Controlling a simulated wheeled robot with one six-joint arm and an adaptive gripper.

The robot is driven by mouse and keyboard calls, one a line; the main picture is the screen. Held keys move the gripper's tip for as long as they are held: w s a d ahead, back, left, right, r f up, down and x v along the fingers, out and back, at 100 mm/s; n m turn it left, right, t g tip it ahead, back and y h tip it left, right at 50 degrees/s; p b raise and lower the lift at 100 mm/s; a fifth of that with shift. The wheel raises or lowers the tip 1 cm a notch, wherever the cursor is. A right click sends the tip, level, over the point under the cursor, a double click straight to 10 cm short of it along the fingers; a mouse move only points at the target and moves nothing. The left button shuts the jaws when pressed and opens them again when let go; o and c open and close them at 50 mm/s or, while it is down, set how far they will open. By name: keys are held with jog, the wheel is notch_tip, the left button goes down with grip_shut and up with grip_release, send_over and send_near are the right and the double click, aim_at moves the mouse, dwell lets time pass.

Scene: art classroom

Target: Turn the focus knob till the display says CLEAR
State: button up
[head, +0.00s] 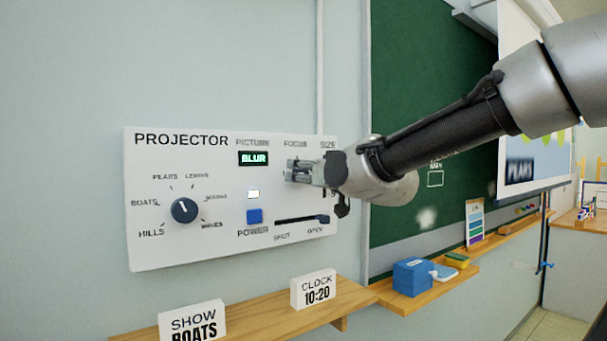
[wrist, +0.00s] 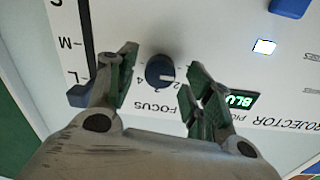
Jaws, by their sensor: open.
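The projector panel (head: 150,245) is on the wall, and its small display (head: 253,158) reads BLUR. In the wrist view, the display (wrist: 240,101) is partly hidden by a finger. The dark round focus knob (wrist: 160,70) sits above the upside-down FOCUS label, with small numbers and a white mark on it. My gripper (wrist: 158,73) is open, with one finger on each side of the knob. I cannot tell whether either finger touches it. In the head view, my gripper (head: 291,171) is at the panel below the FOCUS label and hides the knob.
The picture dial (head: 183,210), power button (head: 254,216) and shutter slider (head: 322,218) are on the same panel. A SHOW BOATS sign (head: 192,320) and a clock sign (head: 313,289) stand on the wooden shelf below. A blue box (head: 412,277) is on the chalkboard ledge.

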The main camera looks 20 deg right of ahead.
jog(key=shift+w+a, duration=0.15)
jog(key=shift+w, duration=0.35)
jog(key=c, duration=1)
jog(key=shift+m, duration=0.3)
jog(key=m, duration=0.4)
jog(key=shift+m, duration=2.1)
